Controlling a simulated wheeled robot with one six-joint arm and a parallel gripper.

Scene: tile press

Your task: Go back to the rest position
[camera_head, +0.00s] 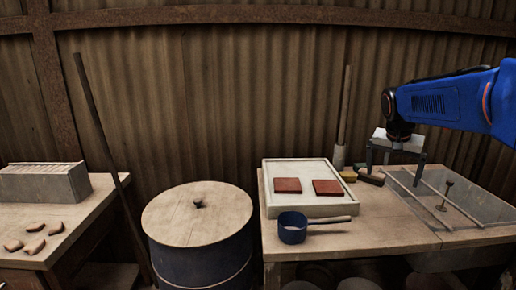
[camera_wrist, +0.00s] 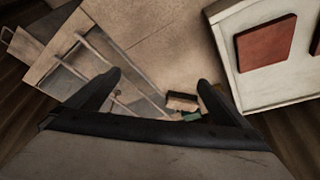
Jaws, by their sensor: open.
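My gripper (camera_head: 396,160) hangs from the blue arm at the right in the head view, above the back of the right-hand table near the sink. Its two dark fingers are spread wide in the wrist view (camera_wrist: 158,88), with nothing between them. Below it lies a small brush-like block (camera_head: 371,177), which also shows near the right finger in the wrist view (camera_wrist: 182,101). Two red tiles lie apart in a pale tray: the left tile (camera_head: 287,185) and the right tile (camera_head: 327,187).
The pale tray (camera_head: 309,206), a blue pan (camera_head: 293,228) and a yellow block (camera_head: 348,175) are on the right table. The sink (camera_head: 473,205) has rails across it. A lidded drum (camera_head: 198,225) stands between the tables. The left table holds a grey block (camera_head: 42,183) and several shards.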

